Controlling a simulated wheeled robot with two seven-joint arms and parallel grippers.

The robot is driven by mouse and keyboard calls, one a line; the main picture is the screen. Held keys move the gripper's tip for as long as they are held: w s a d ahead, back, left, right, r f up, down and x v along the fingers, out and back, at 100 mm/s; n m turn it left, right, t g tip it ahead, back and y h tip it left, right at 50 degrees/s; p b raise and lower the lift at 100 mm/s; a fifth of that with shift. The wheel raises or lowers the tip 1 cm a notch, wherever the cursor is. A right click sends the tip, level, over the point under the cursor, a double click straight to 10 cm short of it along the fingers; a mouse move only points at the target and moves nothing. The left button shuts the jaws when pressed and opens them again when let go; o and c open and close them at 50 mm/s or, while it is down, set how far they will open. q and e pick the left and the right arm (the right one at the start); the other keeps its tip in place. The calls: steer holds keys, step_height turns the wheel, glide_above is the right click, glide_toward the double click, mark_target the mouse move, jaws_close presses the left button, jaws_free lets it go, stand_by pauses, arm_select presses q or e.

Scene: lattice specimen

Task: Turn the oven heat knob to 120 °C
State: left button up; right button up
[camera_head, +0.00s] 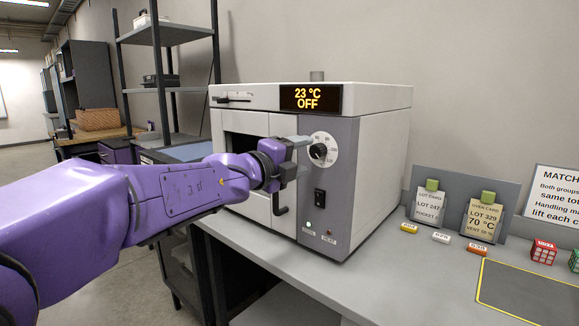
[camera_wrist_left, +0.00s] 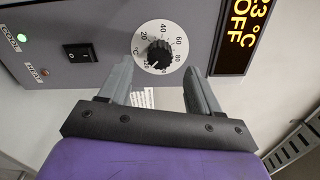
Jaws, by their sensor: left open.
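The black heat knob (camera_head: 318,151) sits on a round white dial (camera_head: 330,138) on the oven's grey front panel. In the left wrist view the knob (camera_wrist_left: 160,55) shows with dial numbers including 20, 40, 60 and 80; its exact setting is too small to read surely. The oven display (camera_head: 311,98) reads 23 °C and OFF. My left gripper (camera_head: 300,155) is open in front of the panel, close to the knob. In the left wrist view its two fingers (camera_wrist_left: 160,82) lie either side of the knob's line, with nothing between them. My right gripper is out of view.
A black rocker switch (camera_head: 319,197) and a lit green lamp (camera_head: 309,224) are below the dial. The oven door handle (camera_head: 281,205) is beside my left gripper. Cards (camera_head: 481,222), small labelled blocks and cubes (camera_head: 543,252) stand on the bench at right.

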arm_select(q)
steer(key=p+v, duration=0.1)
steer(key=v, duration=0.4)
steer(key=shift+s+a+p, duration=0.2)
steer(key=shift+s+p, duration=0.1)
steer(key=shift+p, duration=0.05)
